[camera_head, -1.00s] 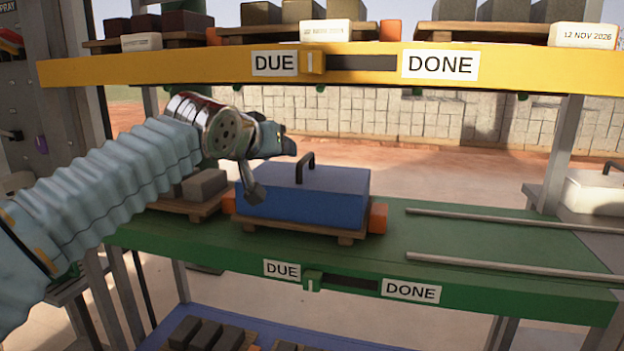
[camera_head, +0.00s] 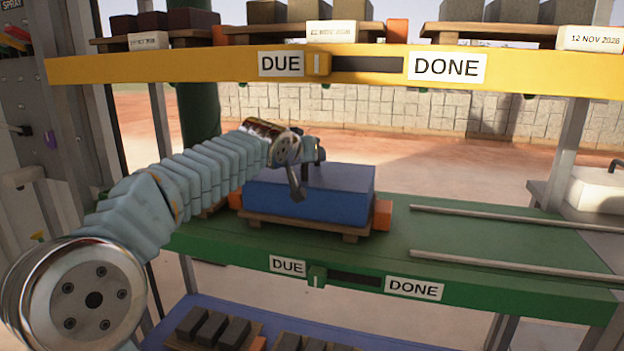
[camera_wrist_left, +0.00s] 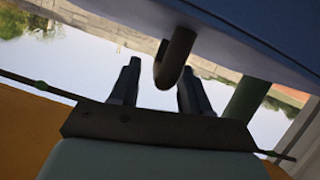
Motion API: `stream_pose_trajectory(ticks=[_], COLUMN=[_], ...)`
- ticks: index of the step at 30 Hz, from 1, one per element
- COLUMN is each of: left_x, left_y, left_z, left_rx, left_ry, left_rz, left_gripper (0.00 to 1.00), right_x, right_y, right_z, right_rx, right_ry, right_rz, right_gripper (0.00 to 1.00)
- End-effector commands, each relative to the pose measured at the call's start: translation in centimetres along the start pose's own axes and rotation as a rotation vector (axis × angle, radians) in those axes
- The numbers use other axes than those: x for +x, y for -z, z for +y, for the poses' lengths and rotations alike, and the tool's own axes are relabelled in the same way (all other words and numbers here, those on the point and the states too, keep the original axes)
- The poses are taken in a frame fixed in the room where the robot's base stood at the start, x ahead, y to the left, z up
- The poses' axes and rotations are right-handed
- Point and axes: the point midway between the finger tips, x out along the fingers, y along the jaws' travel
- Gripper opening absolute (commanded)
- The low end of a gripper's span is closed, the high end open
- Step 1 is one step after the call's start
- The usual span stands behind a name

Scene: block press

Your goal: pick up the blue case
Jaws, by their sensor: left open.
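The blue case (camera_head: 335,200) sits flat on a small wooden pallet (camera_head: 300,226) on the green shelf. My left gripper (camera_head: 314,152) is just above the case, at its dark top handle, which it mostly hides in the head view. In the left wrist view the blue case (camera_wrist_left: 270,25) fills the upper right. The dark handle (camera_wrist_left: 175,58) hangs in front of the two open fingers (camera_wrist_left: 158,88), in line with the gap between them. I cannot tell whether the fingers touch it. My right gripper is not in view.
Orange blocks (camera_head: 382,214) flank the case. Two metal rails (camera_head: 500,220) lie on the green shelf (camera_head: 440,255) to the right. A lower blue shelf (camera_head: 390,340) holds more grey blocks.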

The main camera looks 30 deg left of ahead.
Motion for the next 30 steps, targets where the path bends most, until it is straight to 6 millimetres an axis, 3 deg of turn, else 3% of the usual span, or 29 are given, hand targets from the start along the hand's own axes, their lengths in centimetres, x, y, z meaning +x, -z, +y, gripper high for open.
stream_pose_trajectory(ticks=[2, 11, 30], left_x=[-0.01, -0.04, -0.05], left_y=[-0.02, -0.02, -0.02], left_z=[-0.02, -0.02, -0.01], left_rx=[0.000, 0.000, 0.000], left_ry=[0.000, 0.000, 0.000], left_rz=[0.000, 0.000, 0.000], left_gripper=[0.47, 0.01, 0.00], right_x=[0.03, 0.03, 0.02], right_y=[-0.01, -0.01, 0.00], right_z=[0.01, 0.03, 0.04], right_rx=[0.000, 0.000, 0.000], right_ry=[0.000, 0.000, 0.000], right_rz=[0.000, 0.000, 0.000], right_gripper=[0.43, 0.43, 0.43])
